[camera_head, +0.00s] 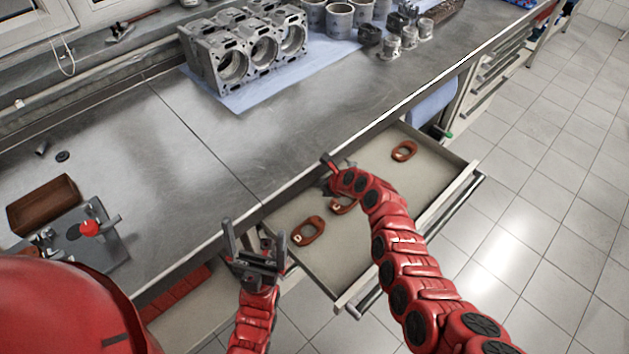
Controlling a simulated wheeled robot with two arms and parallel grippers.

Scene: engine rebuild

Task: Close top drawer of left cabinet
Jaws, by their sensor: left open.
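The top drawer (374,243) of the cabinet under the workbench is pulled out. Its long front panel and bar handle (464,196) face the floor on the right. Three reddish-brown oval parts lie inside, one of them partly covered by my right arm. My left gripper (254,230) is open and empty, pointing up near the bench edge, left of the drawer. My right arm crosses over the drawer front and interior. Its gripper (331,166) is at the bench edge above the drawer's back, mostly hidden by the arm, so its jaws cannot be made out.
On the steel workbench (185,150) are an engine block (232,62), several metal cylinders, a wooden box (43,203) and a fixture with a red knob (90,228). Further cabinet drawers (497,68) stand at upper right. The tiled floor (540,235) right of the drawer is clear.

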